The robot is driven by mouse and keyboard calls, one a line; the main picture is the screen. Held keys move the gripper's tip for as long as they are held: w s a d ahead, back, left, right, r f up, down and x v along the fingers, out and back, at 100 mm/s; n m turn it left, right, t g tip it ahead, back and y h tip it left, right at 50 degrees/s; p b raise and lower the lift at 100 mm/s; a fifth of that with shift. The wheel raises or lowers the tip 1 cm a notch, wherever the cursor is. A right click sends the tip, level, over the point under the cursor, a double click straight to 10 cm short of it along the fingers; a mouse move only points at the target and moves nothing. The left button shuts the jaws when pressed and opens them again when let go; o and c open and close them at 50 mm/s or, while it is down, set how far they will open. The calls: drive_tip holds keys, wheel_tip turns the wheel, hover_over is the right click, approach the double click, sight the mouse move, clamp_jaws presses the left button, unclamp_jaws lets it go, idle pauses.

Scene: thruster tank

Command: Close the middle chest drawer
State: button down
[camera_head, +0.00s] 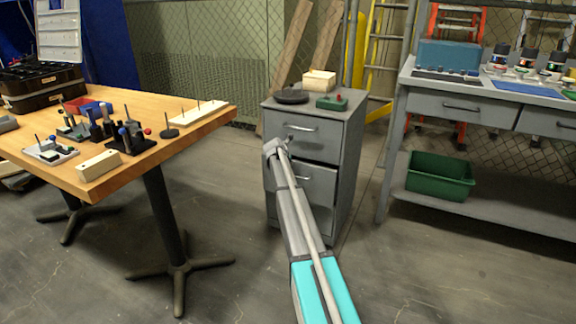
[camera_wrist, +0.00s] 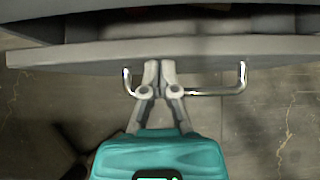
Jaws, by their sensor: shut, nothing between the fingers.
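The grey chest (camera_head: 347,150) stands in the middle of the head view. Its middle drawer (camera_head: 318,186) is partly open, and its front stands out from the chest. In the wrist view the drawer front (camera_wrist: 230,48) runs across the top, with a dark gap behind it. Its bar handle (camera_wrist: 215,93) sticks out below the front. My gripper (camera_head: 272,147) is shut and empty at the drawer's left part. In the wrist view my gripper (camera_wrist: 158,66) has its fingertips at the drawer front, overlapping the handle's left part; contact is unclear. My arm hides part of the lower chest.
The chest top holds a dark disc (camera_head: 291,97), a green block (camera_head: 332,103) and a wooden box (camera_head: 319,80). A wooden table (camera_head: 200,125) stands at left, a grey workbench (camera_head: 425,102) at right with a green bin (camera_head: 440,177) beneath. Floor between table and chest is clear.

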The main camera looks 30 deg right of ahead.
drive_tip(key=shift+s+a, duration=0.1)
drive_tip(key=shift+s+a, duration=0.3)
drive_tip(key=shift+a, duration=0.1)
drive_tip(key=s+a+f+p+v, duration=0.1)
drive_tip(key=p+v, duration=0.6)
drive_tip(key=v, duration=0.5)
drive_tip(key=shift+f, duration=0.25)
drive_tip(key=shift+w+a, duration=0.1)
drive_tip(key=s+a+f+m+g+y, duration=0.1)
drive_tip(key=s+a+m+g+y, duration=0.1)
drive_tip(key=s+a+m, duration=0.6)
drive_tip(key=s+a+f+m+g+y, duration=0.1)
drive_tip(key=s+a+m, duration=0.8)
drive_tip(key=s, duration=0.9)
drive_tip(key=s+a+f+m+g+y, duration=0.2)
drive_tip(key=s+a+m, duration=0.6)
drive_tip(key=s, duration=0.5)
drive_tip(key=shift+s+a+f+m+g+y+p, duration=0.3)
drive_tip(key=shift+a+f+y, duration=0.15)
drive_tip(key=shift+a+y, duration=0.5)
